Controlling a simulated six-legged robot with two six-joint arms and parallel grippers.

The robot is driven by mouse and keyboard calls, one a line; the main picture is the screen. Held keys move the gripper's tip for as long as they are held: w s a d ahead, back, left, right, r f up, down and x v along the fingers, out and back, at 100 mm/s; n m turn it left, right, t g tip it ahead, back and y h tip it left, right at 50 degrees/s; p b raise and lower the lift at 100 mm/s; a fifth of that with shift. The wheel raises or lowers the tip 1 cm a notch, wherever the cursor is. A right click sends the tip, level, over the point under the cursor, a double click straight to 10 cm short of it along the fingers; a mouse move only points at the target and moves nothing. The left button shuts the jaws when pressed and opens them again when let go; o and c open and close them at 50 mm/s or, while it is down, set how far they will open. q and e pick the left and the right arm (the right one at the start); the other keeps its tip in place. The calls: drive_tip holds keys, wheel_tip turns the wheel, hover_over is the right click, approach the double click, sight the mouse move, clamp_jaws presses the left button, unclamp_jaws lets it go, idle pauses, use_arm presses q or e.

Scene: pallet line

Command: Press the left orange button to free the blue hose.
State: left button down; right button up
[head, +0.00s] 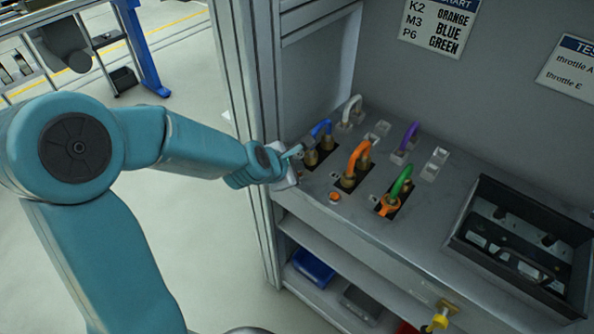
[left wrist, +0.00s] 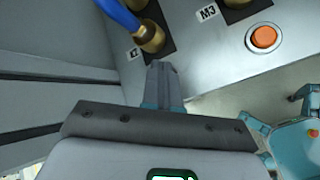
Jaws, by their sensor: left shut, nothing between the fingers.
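The blue hose (head: 321,128) arches up from brass fittings at the left end of the grey bench panel; its end also shows in the left wrist view (left wrist: 119,15), seated in a brass fitting beside the K2 label. My left gripper (head: 293,152) is shut and empty, just left of and in front of that fitting. In the left wrist view its closed fingers (left wrist: 165,78) point at the panel just below K2. I cannot make out the left orange button; the fingers may cover it. Another orange button (head: 334,197) lies below the orange hose, by M3 (left wrist: 263,38). My right gripper is out of view.
An orange hose (head: 360,150) and a green hose (head: 402,180) stand to the right, with white (head: 351,105) and purple (head: 411,132) hoses behind. A dark recessed tray (head: 520,245) is at the right. A frame post (head: 250,80) rises close behind the left gripper.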

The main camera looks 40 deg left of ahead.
use_arm(q)
drive_tip(key=shift+r+p, duration=0.65)
drive_tip(key=shift+r, duration=0.15)
wheel_tip(320, 180, up, 5)
drive_tip(key=p, duration=0.4)
drive_tip(key=shift+p, duration=0.4)
